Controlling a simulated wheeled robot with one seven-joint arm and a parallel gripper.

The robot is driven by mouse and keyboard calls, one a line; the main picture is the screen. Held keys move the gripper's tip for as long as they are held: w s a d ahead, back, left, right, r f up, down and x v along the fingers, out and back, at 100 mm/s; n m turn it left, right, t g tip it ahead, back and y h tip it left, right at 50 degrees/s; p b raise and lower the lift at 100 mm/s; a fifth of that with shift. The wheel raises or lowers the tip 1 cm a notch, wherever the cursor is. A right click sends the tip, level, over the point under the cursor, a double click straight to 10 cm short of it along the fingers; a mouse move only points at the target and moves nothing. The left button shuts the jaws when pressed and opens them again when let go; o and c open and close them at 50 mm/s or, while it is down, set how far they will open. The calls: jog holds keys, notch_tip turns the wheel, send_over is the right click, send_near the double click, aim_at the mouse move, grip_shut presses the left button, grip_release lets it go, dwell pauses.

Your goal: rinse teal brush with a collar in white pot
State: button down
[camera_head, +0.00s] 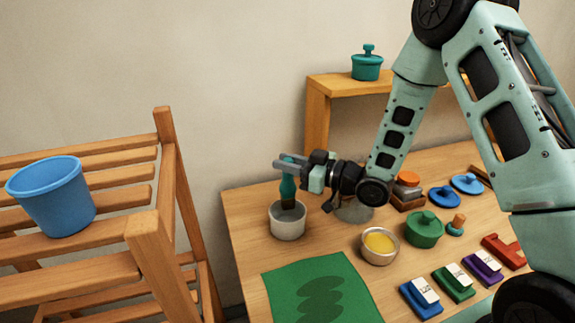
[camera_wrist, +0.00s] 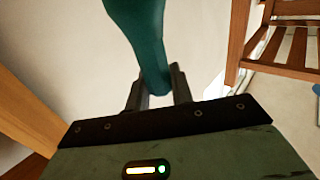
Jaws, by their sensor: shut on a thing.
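The teal brush (camera_head: 288,187) is upright with its dark bristle end down at the mouth of the white pot (camera_head: 287,226). The lower tip is inside or just at the rim; how deep it reaches is hard to tell. My gripper (camera_head: 289,162) is shut on the brush's upper handle, above the pot. In the wrist view the teal handle (camera_wrist: 146,45) sits between the two dark fingers (camera_wrist: 158,88). The brush's collar is not clear at this size.
A green mat (camera_head: 318,290) lies in front. A slatted bench with a blue bucket (camera_head: 52,197) stands left. A shelf (camera_head: 318,110) rises behind.

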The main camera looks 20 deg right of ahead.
jog(key=shift+r+p, duration=1.2)
jog(key=shift+r, duration=1.1)
